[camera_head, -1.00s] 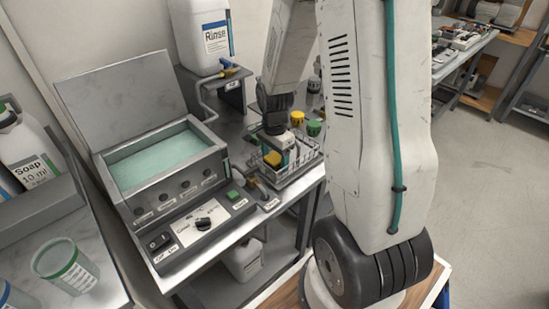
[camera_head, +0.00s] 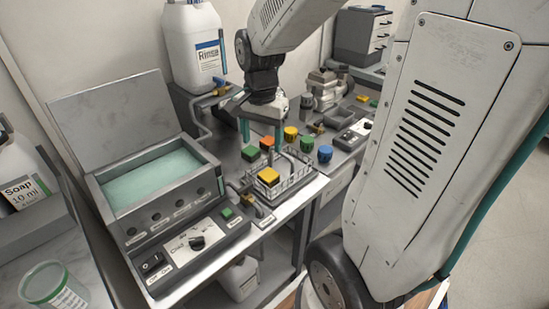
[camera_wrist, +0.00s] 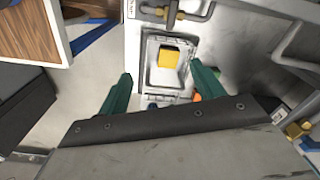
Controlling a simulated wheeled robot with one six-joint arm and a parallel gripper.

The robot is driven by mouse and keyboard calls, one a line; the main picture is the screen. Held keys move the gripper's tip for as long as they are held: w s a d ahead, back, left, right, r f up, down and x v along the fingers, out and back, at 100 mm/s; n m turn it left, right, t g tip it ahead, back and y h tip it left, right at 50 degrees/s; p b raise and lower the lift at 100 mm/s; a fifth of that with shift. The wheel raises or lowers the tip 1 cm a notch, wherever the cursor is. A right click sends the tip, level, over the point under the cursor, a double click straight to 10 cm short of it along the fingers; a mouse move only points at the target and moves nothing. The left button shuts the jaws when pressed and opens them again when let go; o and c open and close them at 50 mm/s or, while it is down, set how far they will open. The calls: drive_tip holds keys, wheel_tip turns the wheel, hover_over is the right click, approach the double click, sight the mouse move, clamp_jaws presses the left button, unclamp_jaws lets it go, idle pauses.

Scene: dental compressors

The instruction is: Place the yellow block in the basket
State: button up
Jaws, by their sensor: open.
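The yellow block (camera_head: 268,177) sits inside the wire basket (camera_head: 303,172), toward its left front in the head view. In the wrist view the yellow block (camera_wrist: 169,57) also shows within the frame of the basket (camera_wrist: 149,68). My gripper (camera_head: 262,145) is above the basket, with its two teal fingers spread and nothing between them. In the wrist view my gripper (camera_wrist: 162,72) has its fingertips apart, and the block lies below and beyond them. The block is clear of both fingers.
An orange block (camera_head: 267,143) and a green block (camera_head: 250,155) stand behind the basket. Yellow (camera_head: 291,134), green (camera_head: 306,144) and blue (camera_head: 325,153) pieces stand to its right. The open-lidded bath (camera_head: 150,180) is left, and a rinse jug (camera_head: 197,50) behind.

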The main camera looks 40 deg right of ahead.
drive_tip(key=s+a+r+n, duration=0.3)
drive_tip(key=s+a+n, duration=0.2)
drive_tip(key=s, duration=0.3)
drive_tip(key=s+a+r+n, duration=0.4)
drive_tip(key=s+n, duration=0.4)
drive_tip(key=shift+a+r+t, duration=0.3)
drive_tip(key=shift+a+t, duration=0.1)
